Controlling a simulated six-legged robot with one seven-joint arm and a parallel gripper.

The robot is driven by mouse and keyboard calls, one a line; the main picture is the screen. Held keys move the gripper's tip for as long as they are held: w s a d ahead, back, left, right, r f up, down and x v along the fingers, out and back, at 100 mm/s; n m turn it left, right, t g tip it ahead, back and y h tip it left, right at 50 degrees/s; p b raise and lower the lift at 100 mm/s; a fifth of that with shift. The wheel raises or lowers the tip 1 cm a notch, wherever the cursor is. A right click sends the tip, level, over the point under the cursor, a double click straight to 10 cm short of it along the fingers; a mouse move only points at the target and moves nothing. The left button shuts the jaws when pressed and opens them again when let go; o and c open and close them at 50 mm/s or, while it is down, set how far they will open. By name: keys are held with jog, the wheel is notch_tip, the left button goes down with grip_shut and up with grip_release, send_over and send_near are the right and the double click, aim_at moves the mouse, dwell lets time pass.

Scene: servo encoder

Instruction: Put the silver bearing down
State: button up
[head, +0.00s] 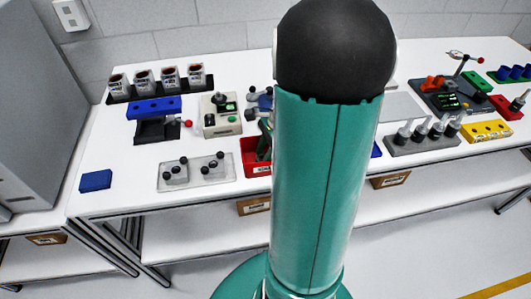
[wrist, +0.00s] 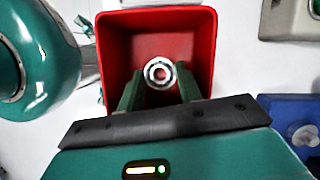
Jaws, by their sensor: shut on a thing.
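The silver bearing (wrist: 160,72) is a small metal ring, seen in the wrist view between the tips of my green gripper fingers. My gripper (wrist: 160,88) is shut on it. The bearing and the fingertips appear over or inside an open red bin (wrist: 205,50). How far the bearing is above the bin floor cannot be told. In the head view the red bin (head: 250,168) stands at the front of the white table, partly hidden behind my teal arm. The bearing cannot be made out in the head view.
Left of the bin is a clear tray (head: 212,180) with dark-knobbed parts, and a blue block (head: 96,181). Behind stands a beige box (head: 221,128) with buttons. A grey holder (head: 420,143) with several upright parts is on the right. The front left table is mostly free.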

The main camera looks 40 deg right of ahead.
jog(key=shift+f, duration=0.3)
jog(key=shift+s+f, duration=0.1)
jog(key=shift+f, duration=0.1)
jog(key=o, duration=0.8)
jog(key=shift+r, duration=0.1)
jog(key=v, duration=1.2)
jog(key=s+a+r+n+t+h, duration=0.1)
jog(key=a+r+n, duration=0.1)
jog(key=a+n, duration=0.5)
jog(key=s+a+r+n+t+h, duration=0.1)
jog(key=a+r+n, duration=0.2)
jog(key=a+n, duration=0.5)
jog(key=s+a+r+n+t+h, duration=0.1)
jog(key=a+r+n+h, duration=0.1)
jog(key=a+n, duration=0.5)
jog(key=shift+s+a+r+t, duration=0.1)
jog(key=shift+a+r+t, duration=0.1)
jog(key=shift+a, duration=0.7)
jog(key=shift+s+a+r+t, duration=0.15)
jog(key=shift+a+r+t, duration=0.1)
jog(key=shift+a, duration=0.65)
